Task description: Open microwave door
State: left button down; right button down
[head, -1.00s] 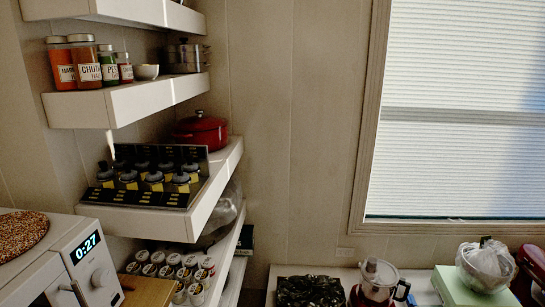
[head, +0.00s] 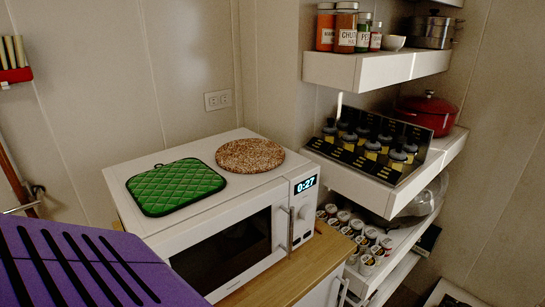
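The white microwave (head: 215,220) stands on a wooden counter in the middle of the head view. Its front faces right and toward me. The door (head: 221,250) has a dark window and looks shut. A vertical handle (head: 290,229) runs along the door's right edge. A green quilted pot holder (head: 176,186) and a round speckled trivet (head: 250,156) lie on top. Neither of my grippers shows.
A purple slotted object (head: 75,265) fills the lower left and overlaps the microwave's near left corner. The wooden counter (head: 325,254) has a bare strip before the microwave. Shelves with black-lidded jars (head: 372,146) and a red pot (head: 428,112) stand close on the right.

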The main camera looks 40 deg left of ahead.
aim_at(216, 250)
jog(key=u, duration=1.1)
jog(key=l+u, duration=0.1)
jog(key=u, duration=0.25)
jog(key=l+u, duration=0.15)
jog(key=u, duration=0.25)
jog(key=k+l+u, duration=0.1)
jog(key=l, duration=0.25)
jog(key=k+l+u, duration=0.1)
jog(key=l, duration=0.25)
jog(key=k+l+u, duration=0.1)
jog(key=k+l, duration=0.15)
jog(key=k+l+u, duration=0.1)
jog(key=l, duration=0.3)
jog(key=i+j, duration=0.1)
jog(key=i, duration=0.3)
